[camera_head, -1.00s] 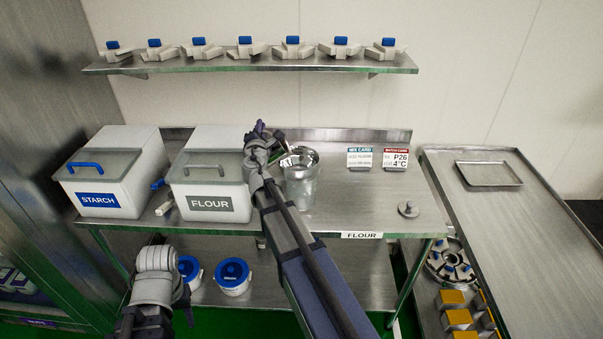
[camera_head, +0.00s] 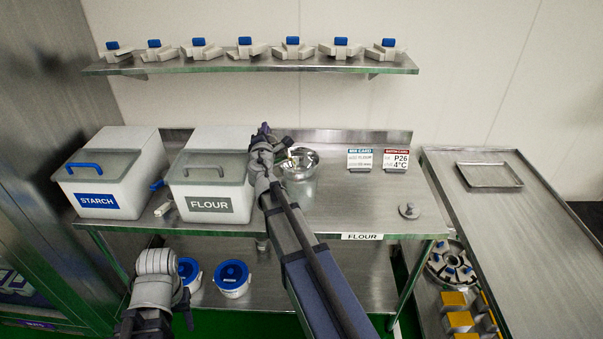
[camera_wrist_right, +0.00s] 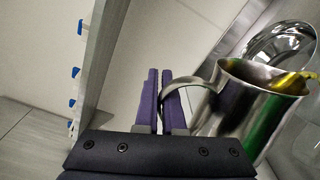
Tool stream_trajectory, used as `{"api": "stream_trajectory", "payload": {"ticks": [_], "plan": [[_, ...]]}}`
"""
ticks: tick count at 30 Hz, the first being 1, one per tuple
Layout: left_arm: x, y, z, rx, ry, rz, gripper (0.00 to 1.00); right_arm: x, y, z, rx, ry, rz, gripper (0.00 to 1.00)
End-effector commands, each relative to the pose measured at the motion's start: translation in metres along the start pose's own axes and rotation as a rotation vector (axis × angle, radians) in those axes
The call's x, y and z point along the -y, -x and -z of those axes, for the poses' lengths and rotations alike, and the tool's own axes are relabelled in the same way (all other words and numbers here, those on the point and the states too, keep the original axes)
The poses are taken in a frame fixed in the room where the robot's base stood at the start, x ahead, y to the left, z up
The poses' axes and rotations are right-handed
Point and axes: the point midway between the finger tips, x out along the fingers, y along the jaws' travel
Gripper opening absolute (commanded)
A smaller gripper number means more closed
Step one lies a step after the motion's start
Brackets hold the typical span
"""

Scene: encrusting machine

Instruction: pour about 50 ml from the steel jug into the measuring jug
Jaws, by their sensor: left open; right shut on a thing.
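My right gripper (camera_head: 265,130) is above the table beside the flour bin, and its purple fingers (camera_wrist_right: 160,98) are shut on the handle of the steel jug (camera_wrist_right: 232,112). The jug is strongly tilted, judging by the shelf in the wrist view. A yellow patch shows at its lip; I cannot tell whether it is liquid or a reflection. A shiny round vessel (camera_head: 303,184) stands on the table beside the gripper, and a round rim (camera_wrist_right: 282,42) shows beyond the jug. I cannot tell for sure whether this is the measuring jug. My left gripper (camera_head: 157,262) is low at the front left, away from the jug.
The starch bin (camera_head: 103,195) and flour bin (camera_head: 209,204) stand left on the steel table (camera_head: 350,215). Two cards (camera_head: 360,160) and a small round metal piece (camera_head: 409,210) are right. Blue-lidded tubs (camera_head: 233,278) sit below. A wall shelf (camera_head: 250,64) hangs above.

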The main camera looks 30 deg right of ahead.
Motion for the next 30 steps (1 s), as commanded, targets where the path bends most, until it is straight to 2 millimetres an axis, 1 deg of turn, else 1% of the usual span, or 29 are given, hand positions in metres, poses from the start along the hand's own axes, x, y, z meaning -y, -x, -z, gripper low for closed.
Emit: {"api": "stream_trajectory", "payload": {"ticks": [30], "plan": [[-0.0001,-0.0006,0.0,0.0,0.0,0.0,0.5,0.0016,-0.0001,-0.0028,0.0,-0.03,-0.001,0.0]]}}
